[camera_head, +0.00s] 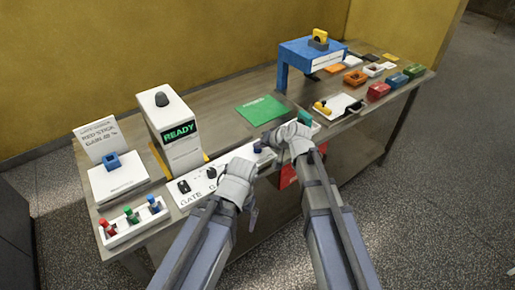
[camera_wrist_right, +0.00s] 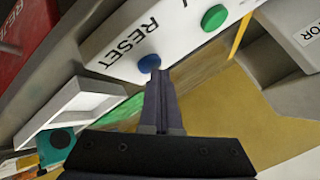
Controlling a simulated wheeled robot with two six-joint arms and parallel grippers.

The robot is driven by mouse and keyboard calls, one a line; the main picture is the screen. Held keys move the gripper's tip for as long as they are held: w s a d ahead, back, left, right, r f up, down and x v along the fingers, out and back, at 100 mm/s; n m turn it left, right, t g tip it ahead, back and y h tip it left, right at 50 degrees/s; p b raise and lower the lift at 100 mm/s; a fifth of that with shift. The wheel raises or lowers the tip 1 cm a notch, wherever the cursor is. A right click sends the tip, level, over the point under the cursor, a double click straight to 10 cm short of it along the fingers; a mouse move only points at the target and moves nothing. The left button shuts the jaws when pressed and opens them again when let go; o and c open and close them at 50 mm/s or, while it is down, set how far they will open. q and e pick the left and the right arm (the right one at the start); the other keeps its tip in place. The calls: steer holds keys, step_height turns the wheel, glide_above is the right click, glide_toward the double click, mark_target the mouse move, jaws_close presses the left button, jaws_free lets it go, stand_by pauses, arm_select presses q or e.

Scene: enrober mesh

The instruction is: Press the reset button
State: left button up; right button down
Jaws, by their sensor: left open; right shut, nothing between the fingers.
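The blue reset button (camera_wrist_right: 149,63) sits on a white panel (camera_wrist_right: 110,45) beside the printed word RESET. My right gripper (camera_wrist_right: 158,75) is shut and empty, its fingertips right at the button's edge in the right wrist view; I cannot tell whether they touch it. In the head view, the right gripper (camera_head: 268,150) is over the front of the control panel (camera_head: 195,186), and its hand partly covers that end. My left gripper (camera_head: 253,214) is open and empty, lower down in front of the table edge.
A green button (camera_wrist_right: 213,17) is on the same panel. The white machine with a READY display (camera_head: 180,132) stands behind the panel. A tray of coloured plugs (camera_head: 132,222) is at left. A blue stand (camera_head: 300,55) and several coloured blocks are at right. A red bin (camera_head: 288,176) is below.

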mark_target(259, 151)
steer(key=shift+r+p, duration=0.5)
steer(key=shift+r, duration=0.2)
step_height(259, 151, up, 5)
steer(key=p, duration=0.5)
steer(key=shift+r, duration=0.1)
stand_by(0.4)
steer(key=s+d+f+n+g+h, duration=0.1)
steer(key=s+f+g+h, duration=0.1)
steer(key=s, duration=0.6)
steer(key=s+d+f+n+g+h, duration=0.2)
steer(key=s+h, duration=0.1)
steer(key=s, duration=0.6)
steer(key=s+d+f+n+g+h, duration=0.1)
steer(key=s+d+f+g+h, duration=0.1)
steer(key=s, duration=0.6)
steer(key=shift+s+d+f+g+h, duration=0.25)
steer(key=shift+s+f+g+h, duration=0.1)
steer(key=shift+g, duration=0.25)
